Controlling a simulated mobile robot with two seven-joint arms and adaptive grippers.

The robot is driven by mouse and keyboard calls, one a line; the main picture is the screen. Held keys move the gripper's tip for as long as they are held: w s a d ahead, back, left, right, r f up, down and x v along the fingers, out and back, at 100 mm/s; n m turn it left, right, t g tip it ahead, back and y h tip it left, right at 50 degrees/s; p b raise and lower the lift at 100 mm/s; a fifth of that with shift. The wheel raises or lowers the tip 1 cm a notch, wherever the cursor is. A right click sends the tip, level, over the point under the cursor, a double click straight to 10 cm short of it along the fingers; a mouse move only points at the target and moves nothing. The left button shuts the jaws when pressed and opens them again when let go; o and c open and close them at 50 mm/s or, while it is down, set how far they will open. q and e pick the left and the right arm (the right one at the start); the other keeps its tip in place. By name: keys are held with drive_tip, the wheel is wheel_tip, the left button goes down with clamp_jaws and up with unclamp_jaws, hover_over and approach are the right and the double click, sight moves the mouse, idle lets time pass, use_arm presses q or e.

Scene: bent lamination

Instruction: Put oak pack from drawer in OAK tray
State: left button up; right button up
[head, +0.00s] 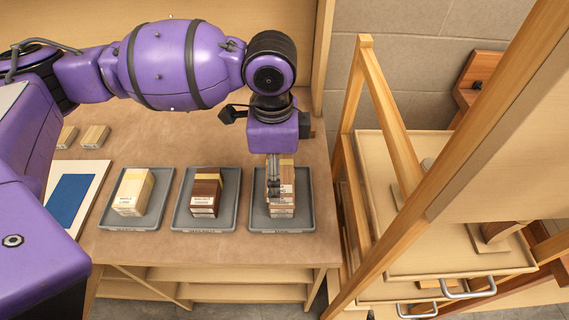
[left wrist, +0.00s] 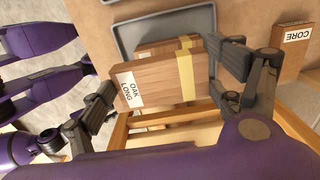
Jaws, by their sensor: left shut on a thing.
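My left gripper (head: 274,185) is over the right-hand grey tray (head: 300,222), pointing down. In the left wrist view its fingers (left wrist: 165,85) are shut on a wooden pack labelled OAK LONG (left wrist: 158,88) with a yellow band. In the head view the held oak pack (head: 287,174) shows partly behind the fingers. Labelled wood (head: 284,208) shows low in the tray in the head view. I cannot tell whether the held pack touches it. My right gripper is not in view.
A maple pack (head: 131,195) stands in the left tray (head: 158,220) and a walnut pack (head: 206,195) in the middle tray (head: 226,218). A blue pad (head: 70,197) and small blocks (head: 95,136) lie further left. A wooden frame (head: 395,130) and drawer (head: 420,262) stand right.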

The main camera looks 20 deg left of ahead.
use_arm(q)
drive_tip(key=shift+w+f, duration=0.4)
drive_tip(key=shift+f, duration=0.05)
drive_tip(key=shift+w+f, duration=0.2)
drive_tip(key=shift+f, duration=0.75)
drive_tip(key=shift+w+f, duration=0.2)
drive_tip(key=shift+f, duration=0.75)
drive_tip(key=shift+f, duration=0.1)
drive_tip(key=o, duration=1.1)
wheel_tip(320, 180, up, 12)
drive_tip(key=shift+d+r+p, duration=0.1)
drive_tip(key=shift+p, duration=0.25)
